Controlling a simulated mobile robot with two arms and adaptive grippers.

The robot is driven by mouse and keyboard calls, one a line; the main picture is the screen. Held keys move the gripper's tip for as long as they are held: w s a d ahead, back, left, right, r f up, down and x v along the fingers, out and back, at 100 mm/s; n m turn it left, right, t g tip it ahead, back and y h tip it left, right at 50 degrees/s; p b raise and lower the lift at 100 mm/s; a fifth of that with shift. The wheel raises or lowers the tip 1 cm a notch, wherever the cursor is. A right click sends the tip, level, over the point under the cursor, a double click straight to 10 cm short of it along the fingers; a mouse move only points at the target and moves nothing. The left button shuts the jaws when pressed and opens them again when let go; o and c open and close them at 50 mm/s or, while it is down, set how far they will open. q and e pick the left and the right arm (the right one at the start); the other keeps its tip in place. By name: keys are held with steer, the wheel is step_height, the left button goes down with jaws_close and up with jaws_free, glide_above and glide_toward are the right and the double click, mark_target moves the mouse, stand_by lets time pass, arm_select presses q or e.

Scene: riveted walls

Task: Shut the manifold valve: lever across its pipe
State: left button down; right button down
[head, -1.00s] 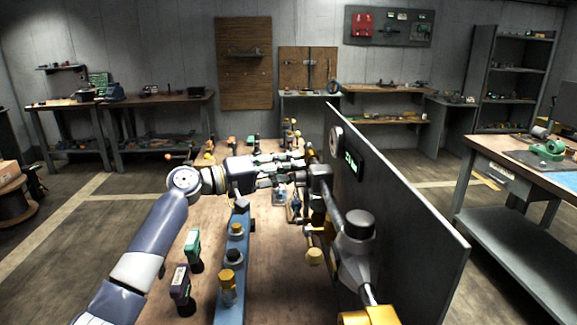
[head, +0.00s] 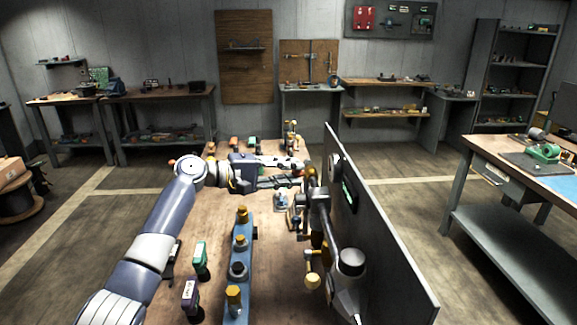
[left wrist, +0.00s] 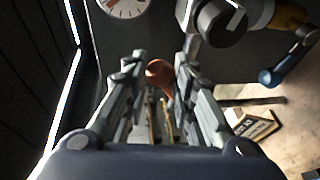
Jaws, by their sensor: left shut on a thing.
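The manifold runs along a dark upright panel (head: 385,240), with a grey pipe (head: 330,232) and a dark-capped fitting (head: 350,262) in the head view. My left gripper (head: 300,170) reaches from the left to the manifold's far part. In the left wrist view, the left gripper (left wrist: 160,80) has its fingers on both sides of an orange-red lever end (left wrist: 158,73) and is shut on it. The fingers hide most of the lever, so I cannot tell its angle to its pipe. My right gripper is not in view.
A blue rail (head: 238,285) with several knobs stands left of the manifold. Green (head: 200,258) and purple (head: 190,295) handled items stand beside it. A white gauge (left wrist: 125,5) and a blue-tipped lever (left wrist: 272,76) are near the left gripper. Bare bench top (head: 275,270) lies between rail and manifold.

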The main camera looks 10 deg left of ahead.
arm_select(q)
steer(key=shift+w+r+n+p, duration=0.3)
steer(key=shift+r+n+p, duration=0.2)
steer(key=shift+p, duration=0.15)
steer(key=c, duration=1.5)
jaws_free()
steer(key=shift+c, duration=0.2)
steer(key=o, duration=0.3)
steer(key=shift+w+d, duration=0.1)
steer(key=v, duration=1.2)
steer(key=shift+r, duration=0.15)
steer(key=shift+w, duration=0.15)
